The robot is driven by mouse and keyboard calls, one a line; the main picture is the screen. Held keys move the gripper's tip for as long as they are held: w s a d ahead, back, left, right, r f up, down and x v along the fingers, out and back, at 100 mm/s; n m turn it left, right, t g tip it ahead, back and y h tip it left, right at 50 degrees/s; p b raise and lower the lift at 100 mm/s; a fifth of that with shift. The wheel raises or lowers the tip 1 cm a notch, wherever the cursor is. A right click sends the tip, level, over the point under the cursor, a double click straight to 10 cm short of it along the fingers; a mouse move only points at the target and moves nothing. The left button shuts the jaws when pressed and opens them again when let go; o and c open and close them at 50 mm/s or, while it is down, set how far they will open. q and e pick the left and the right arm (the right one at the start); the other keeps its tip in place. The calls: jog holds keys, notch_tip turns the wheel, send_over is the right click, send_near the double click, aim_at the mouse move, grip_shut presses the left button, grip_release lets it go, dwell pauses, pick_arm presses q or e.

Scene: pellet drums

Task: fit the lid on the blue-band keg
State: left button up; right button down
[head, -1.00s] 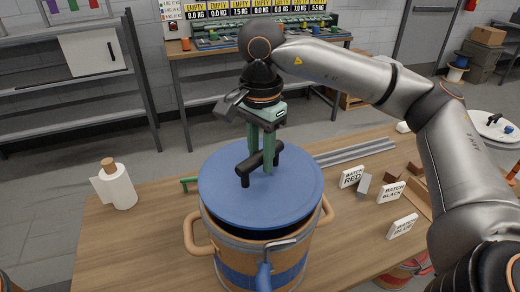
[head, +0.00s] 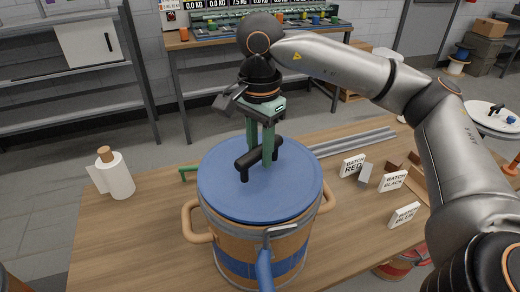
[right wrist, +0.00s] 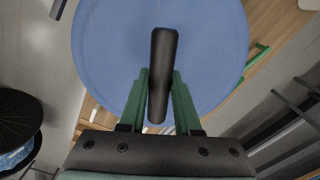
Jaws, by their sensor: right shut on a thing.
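The blue-band keg (head: 232,242) stands upright on the wooden table, with tan side handles and a blue band (head: 236,268). The round blue lid (head: 295,188) lies level over the keg's top, and its edge appears to meet the rim; I cannot tell if it is fully seated. My right gripper (head: 261,153) points down and is shut on the lid's black bar handle (head: 248,168). In the right wrist view the green fingers (right wrist: 160,95) pinch this handle (right wrist: 163,60) above the lid (right wrist: 215,45). My left gripper is not in view.
A grey clamp with a blue lever (head: 264,270) is at the keg's front. A green piece (head: 187,173) sits behind the keg.

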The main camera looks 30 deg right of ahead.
jog(key=shift+f+b, duration=0.35)
jog(key=shift+f, duration=0.05)
dwell(0.8)
jog(key=shift+f+b, duration=0.3)
jog(key=c, duration=0.5)
grip_release()
jog(key=shift+c, duration=0.2)
jog(key=shift+o, duration=0.3)
jog(key=o, duration=0.4)
